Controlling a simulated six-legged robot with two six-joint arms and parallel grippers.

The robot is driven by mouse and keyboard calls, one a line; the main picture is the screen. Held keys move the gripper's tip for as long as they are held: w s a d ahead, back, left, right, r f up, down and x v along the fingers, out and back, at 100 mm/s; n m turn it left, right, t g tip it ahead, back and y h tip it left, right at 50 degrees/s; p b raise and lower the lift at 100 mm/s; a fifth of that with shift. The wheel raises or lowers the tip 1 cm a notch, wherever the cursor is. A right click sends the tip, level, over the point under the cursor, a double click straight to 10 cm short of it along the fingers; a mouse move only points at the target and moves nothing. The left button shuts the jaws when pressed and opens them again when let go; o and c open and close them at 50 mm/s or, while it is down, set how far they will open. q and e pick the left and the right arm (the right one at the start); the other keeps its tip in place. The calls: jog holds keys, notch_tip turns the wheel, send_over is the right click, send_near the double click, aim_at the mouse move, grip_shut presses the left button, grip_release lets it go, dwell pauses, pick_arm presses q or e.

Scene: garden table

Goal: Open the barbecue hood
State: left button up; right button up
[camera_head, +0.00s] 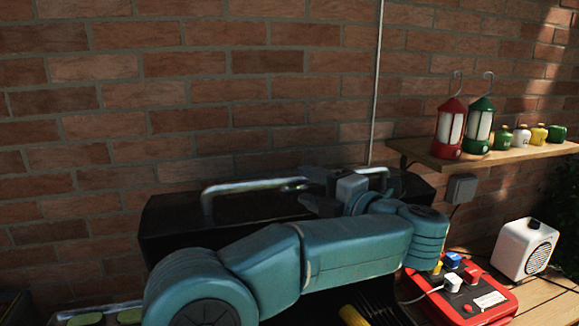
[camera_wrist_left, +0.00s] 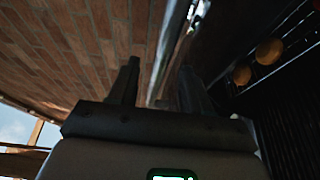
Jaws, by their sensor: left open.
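The barbecue hood (camera_head: 170,222) is a black box shape against the brick wall, with a shiny metal handle (camera_head: 207,205) along its upper part. Dark slats (camera_head: 380,300) show below it, so the hood appears raised, though my arm hides much of its front. My left gripper (camera_head: 310,190) is open at the right part of the handle, its fingers pointing left. I cannot tell whether it touches the handle. The left wrist view shows the two open fingers (camera_wrist_left: 160,78) with a pale bar behind the gap. My right gripper is not in view.
A red control box (camera_head: 480,300) and a white heater-like box (camera_head: 526,248) stand on the wooden table at right. A shelf (camera_head: 480,157) above holds a red lantern (camera_head: 450,128), a green lantern (camera_head: 480,124) and several small jars. Round orange-brown items (camera_wrist_left: 268,51) lie beside dark slats.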

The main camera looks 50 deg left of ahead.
aim_at(297, 181)
pick_arm(q)
jog(key=a, duration=0.2)
jog(key=w+a, duration=0.1)
jog(key=a, duration=0.1)
jog(key=w+a+p, duration=0.1)
jog(key=a, duration=0.1)
jog(key=shift+f, duration=0.35)
jog(key=shift+s+a+r, duration=0.25)
jog(key=shift+s+a, duration=0.1)
jog(key=shift+s, duration=0.4)
jog(key=shift+w+f, duration=0.15)
jog(key=shift+w, duration=0.15)
jog(key=shift+w+f, duration=0.1)
jog(key=shift+w, duration=0.2)
jog(key=shift+c, duration=1.3)
jog(key=c, duration=0.5)
jog(key=shift+s, duration=0.15)
grip_shut()
